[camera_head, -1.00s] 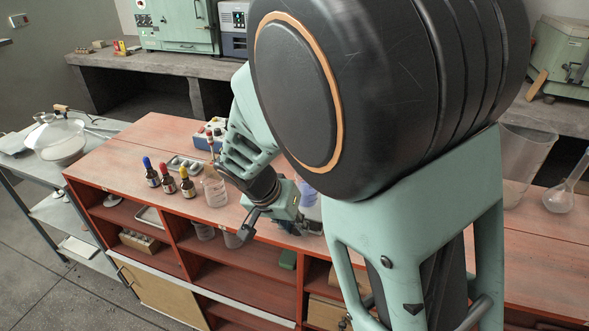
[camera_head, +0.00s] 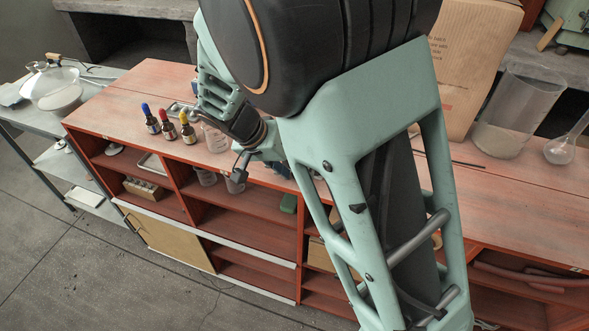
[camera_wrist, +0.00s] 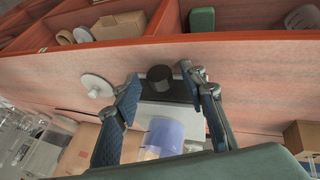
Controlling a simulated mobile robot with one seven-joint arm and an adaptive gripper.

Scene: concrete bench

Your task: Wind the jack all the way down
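In the wrist view, a black round knob (camera_wrist: 160,78) stands out at the front of the jack, whose grey metal top (camera_wrist: 168,115) shows behind it. A beaker of blue-violet liquid (camera_wrist: 163,135) appears to stand on that top. My gripper (camera_wrist: 162,84) is open, with one blue-padded finger on each side of the knob and gaps between. I cannot tell whether the fingertips are level with the knob. The jack's lower part is hidden.
The reddish bench (camera_head: 180,95) has open shelves below. Three dropper bottles (camera_head: 168,124) and a glass beaker (camera_head: 214,138) stand left of my arm. A large beaker (camera_head: 515,110), a round flask (camera_head: 562,150) and a cardboard sack (camera_head: 465,65) stand right. A white disc (camera_wrist: 93,84) lies near the knob.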

